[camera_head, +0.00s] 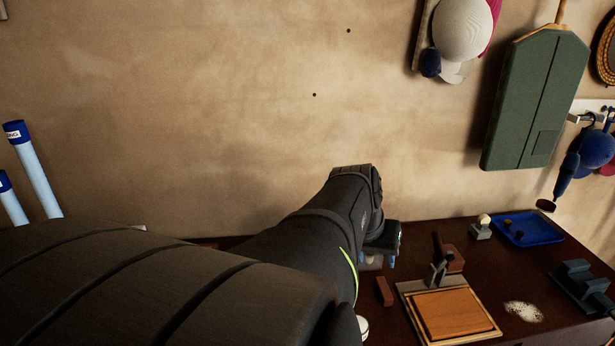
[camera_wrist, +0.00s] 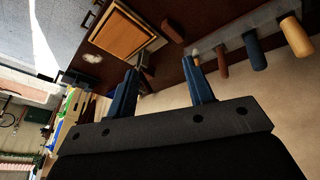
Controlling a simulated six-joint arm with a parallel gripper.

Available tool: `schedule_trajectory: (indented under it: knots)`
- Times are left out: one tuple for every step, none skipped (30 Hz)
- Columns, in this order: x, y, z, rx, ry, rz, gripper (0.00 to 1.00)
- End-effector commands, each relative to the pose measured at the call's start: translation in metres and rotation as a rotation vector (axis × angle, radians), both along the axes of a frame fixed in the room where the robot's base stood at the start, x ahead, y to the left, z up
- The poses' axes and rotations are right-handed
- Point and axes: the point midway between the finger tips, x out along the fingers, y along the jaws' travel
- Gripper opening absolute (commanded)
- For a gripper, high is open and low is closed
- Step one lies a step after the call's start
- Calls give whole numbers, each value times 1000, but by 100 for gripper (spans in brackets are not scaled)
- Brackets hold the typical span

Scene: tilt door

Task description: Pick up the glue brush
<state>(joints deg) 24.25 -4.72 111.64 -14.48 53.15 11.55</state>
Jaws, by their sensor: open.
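I cannot pick out a glue brush for certain in either view. My gripper (camera_wrist: 160,66) has its two blue fingers apart with nothing between them. In the head view my arm hides most of the gripper, and only a little blue shows (camera_head: 372,263) near the bench's back edge. In the wrist view, several handled tools, one with a light wooden handle (camera_wrist: 296,37) and one with a blue handle (camera_wrist: 254,51), sit in a grey rack (camera_wrist: 235,35) beyond the right finger. They are apart from the fingers.
The dark bench (camera_head: 540,275) holds a framed wooden board (camera_head: 455,313), a reddish block (camera_head: 385,291), a blue tray (camera_head: 540,229), a grey vise (camera_head: 580,284) and white powder (camera_head: 523,311). A green case (camera_head: 535,100) hangs on the wall.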

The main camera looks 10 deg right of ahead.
Motion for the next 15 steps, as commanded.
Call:
schedule_trajectory:
  knots:
    - [20,-6,1,9,-3,-25,48]
    - [30,-10,2,15,-8,-43,48]
    - [45,-14,3,21,-16,-67,48]
    - [57,-18,3,26,-21,-85,48]
    - [68,-21,3,33,-28,-104,48]
    - [83,-25,3,40,-36,-129,48]
    - [95,-27,2,46,-42,-148,48]
    - [106,-30,1,51,-48,-166,48]
    - [121,-34,-1,58,-56,-192,48]
    - [132,-37,-3,64,-62,-210,48]
    - [144,-39,-5,70,-68,-230,48]
    - [158,-42,-8,76,-76,-254,48]
    - [169,-44,-10,82,-83,-272,48]
    - [179,-46,-13,86,-88,-288,48]
    - [191,-48,-16,92,-95,-309,48]
